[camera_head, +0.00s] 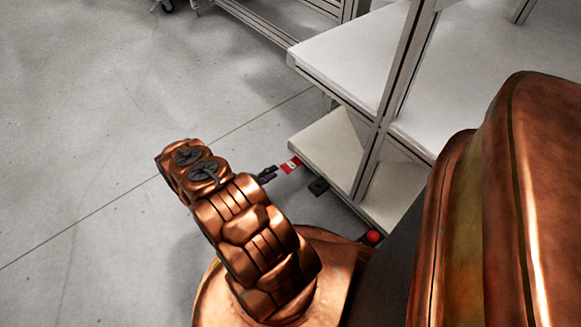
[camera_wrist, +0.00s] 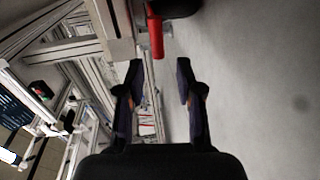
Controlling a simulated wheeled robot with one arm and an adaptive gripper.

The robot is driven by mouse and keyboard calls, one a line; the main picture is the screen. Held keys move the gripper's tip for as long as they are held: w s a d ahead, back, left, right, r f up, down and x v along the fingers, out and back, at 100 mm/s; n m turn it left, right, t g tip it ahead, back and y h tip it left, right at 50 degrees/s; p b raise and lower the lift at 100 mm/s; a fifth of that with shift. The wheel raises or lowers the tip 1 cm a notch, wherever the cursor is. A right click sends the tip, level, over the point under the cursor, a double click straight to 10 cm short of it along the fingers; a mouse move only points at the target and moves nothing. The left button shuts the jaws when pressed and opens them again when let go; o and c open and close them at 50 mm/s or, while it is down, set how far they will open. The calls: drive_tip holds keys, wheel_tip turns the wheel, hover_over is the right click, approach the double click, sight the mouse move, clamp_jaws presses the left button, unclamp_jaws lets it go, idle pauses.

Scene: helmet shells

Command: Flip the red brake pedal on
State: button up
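A red brake pedal (camera_head: 291,164) with a white mark shows beside the lower corner of a shelf cart in the head view. In the wrist view a red pedal (camera_wrist: 155,35) lies just beyond the fingertips, in line with the gap between them. A black caster part (camera_wrist: 178,7) sits beside it at the top edge. My gripper (camera_wrist: 158,72) is open and empty, its two dark fingers apart. In the head view a dark tip of my gripper (camera_head: 267,174) shows just left of the pedal; my arm hides the rest. I see no clear contact.
The shelf cart has a white upper shelf (camera_head: 350,55) and a lower shelf (camera_head: 330,148) above the pedal. A second red part (camera_head: 373,236) shows low on the cart, near my body. Grey floor (camera_head: 80,120) to the left is clear.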

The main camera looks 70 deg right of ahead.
sight(286, 170)
drive_tip(key=shift+g, duration=0.4)
drive_tip(key=shift+s+a+b+x, duration=0.15)
drive_tip(key=shift+s+x, duration=0.15)
drive_tip(key=shift+x, duration=1.1)
drive_tip(key=shift+s+a+b+x, duration=0.1)
drive_tip(key=shift+s+a+x, duration=0.15)
drive_tip(key=shift+x, duration=1.2)
drive_tip(key=shift+s+a+b+x, duration=0.15)
drive_tip(key=shift+s+x, duration=0.15)
drive_tip(key=shift+x, duration=1.1)
